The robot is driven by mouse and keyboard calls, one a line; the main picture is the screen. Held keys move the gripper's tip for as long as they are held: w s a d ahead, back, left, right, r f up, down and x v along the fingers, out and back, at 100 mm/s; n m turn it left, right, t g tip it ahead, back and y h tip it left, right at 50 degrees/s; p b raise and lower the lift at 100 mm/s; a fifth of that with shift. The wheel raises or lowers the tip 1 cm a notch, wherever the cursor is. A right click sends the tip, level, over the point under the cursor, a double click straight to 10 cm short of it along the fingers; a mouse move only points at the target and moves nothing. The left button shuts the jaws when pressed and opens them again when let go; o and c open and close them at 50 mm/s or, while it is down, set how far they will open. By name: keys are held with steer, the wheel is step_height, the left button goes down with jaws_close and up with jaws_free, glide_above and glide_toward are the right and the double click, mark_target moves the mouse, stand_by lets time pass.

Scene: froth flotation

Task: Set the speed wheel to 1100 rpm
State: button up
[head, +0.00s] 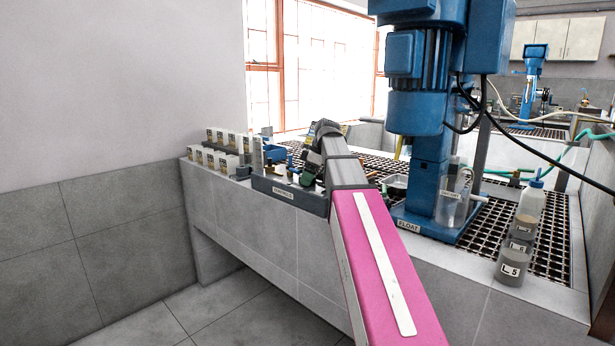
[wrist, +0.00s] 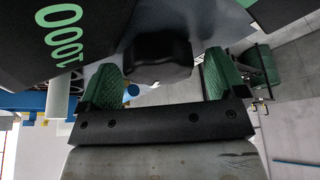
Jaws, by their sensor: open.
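The speed wheel is a dark grey disc with green figures reading 1000 (wrist: 62,32), large at the top left of the wrist view. A black block-like grip (wrist: 157,55) shows beside the figures. My gripper (wrist: 161,68) is open, with one green-padded finger on each side of the black grip. Gaps show between grip and pads in this view; depth is hard to judge. A pointer or other scale marks are not readable. In the head view my gripper (head: 309,174) is small, by the grey controls tray (head: 287,196), and my arm hides part of this area.
A blue flotation machine (head: 430,180) labelled FLOAT stands right of my arm. A wash bottle (head: 530,204) and grey pots (head: 512,268) stand at the bench's right. White packets (head: 218,158) line the far left. Dark grating (head: 552,235) covers part of the bench. Black cables hang at right.

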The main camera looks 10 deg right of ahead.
steer(key=c, duration=0.9)
steer(key=shift+m, duration=0.7)
steer(key=o, duration=0.9)
steer(key=v, duration=1)
steer(key=shift+s+r, duration=0.3)
steer(key=shift+r, duration=0.1)
